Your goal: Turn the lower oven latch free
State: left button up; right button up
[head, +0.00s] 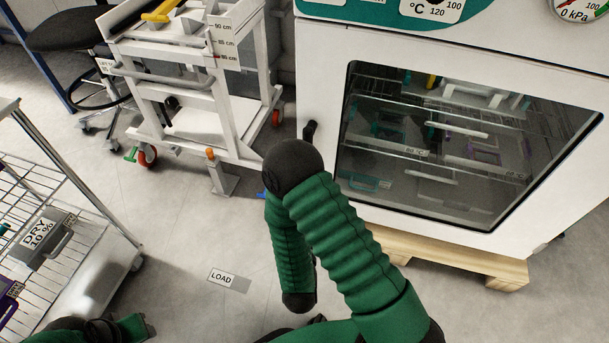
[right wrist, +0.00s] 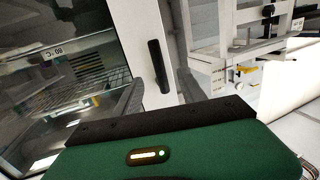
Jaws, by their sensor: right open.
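The white oven (head: 320,65) stands at the right in the head view, its glass-windowed door closed as far as I can see. A black latch handle (head: 309,131) sits at the door's left edge, just above my right arm's elbow. A black latch handle also shows in the right wrist view (right wrist: 158,66), nearly upright and slightly tilted. My right gripper (right wrist: 160,92) is open, with a grey finger on each side below the handle, which appears ahead between them; I see no contact. My left gripper (head: 138,327) is partly in view at the bottom left; its fingers are unclear.
A white lift cart (head: 185,84) stands left of the oven. A wire-shelf rack (head: 75,262) with dark trays is at the left. The oven rests on a wooden pallet (head: 440,256). Open floor with a LOAD sign (head: 222,278) lies between rack and oven.

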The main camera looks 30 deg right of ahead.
jog(key=shift+h, duration=0.3)
jog(key=b+x, duration=0.3)
jog(key=x, duration=1.3)
jog(key=shift+d+b, duration=0.2)
jog(key=shift+b, duration=0.1)
jog(key=shift+w+d, duration=0.2)
jog(key=shift+w, duration=0.1)
pick_arm(q)
jog(key=f, duration=0.4)
jog(key=shift+d+f, duration=0.1)
jog(key=shift+d, duration=0.15)
pick_arm(e)
grip_shut()
